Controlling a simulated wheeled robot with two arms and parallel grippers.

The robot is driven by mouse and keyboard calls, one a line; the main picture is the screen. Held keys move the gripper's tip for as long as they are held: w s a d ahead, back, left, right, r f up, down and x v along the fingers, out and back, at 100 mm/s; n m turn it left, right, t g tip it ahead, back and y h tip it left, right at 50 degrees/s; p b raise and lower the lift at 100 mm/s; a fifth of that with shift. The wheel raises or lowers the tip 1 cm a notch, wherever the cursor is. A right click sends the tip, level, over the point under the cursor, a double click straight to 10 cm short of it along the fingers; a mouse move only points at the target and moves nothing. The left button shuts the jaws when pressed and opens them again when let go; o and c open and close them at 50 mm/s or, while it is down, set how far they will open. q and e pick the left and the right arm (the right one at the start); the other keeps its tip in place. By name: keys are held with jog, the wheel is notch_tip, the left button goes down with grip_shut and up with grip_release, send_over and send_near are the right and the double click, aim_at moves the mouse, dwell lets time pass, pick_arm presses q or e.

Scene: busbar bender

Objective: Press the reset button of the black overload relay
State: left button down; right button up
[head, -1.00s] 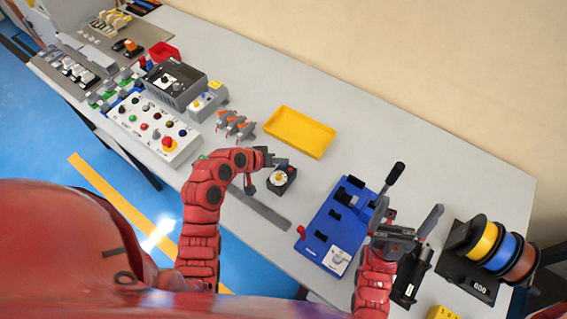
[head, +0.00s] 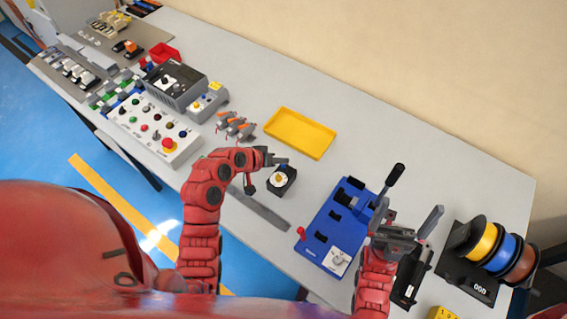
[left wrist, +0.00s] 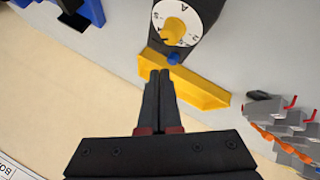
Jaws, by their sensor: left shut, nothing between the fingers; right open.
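The black overload relay (head: 286,186) is a small black box on the table with a white dial and yellow knob on top. In the left wrist view the dial (left wrist: 176,24) is at the top, and a blue button (left wrist: 173,58) sits at its near edge. My left gripper (head: 284,162) is shut and empty beside the relay's button end. In the left wrist view its fingertips (left wrist: 160,73) are just short of the blue button; I cannot tell whether they touch it. My right gripper (head: 410,207) is open and empty near the blue bender.
A yellow tray (head: 300,150) lies behind the relay. A blue bender (head: 318,225) with a black lever stands to the right, and wire spools (head: 485,240) further right. Grey connectors with orange levers (head: 235,127) and a control box (head: 150,140) are to the left.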

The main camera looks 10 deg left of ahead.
aim_at(281, 169)
pick_arm(q)
jog(key=shift+r, duration=0.25)
notch_tip(281, 169, up, 5)
jog(key=shift+f+p, duration=0.1)
jog(key=shift+p, duration=1.15)
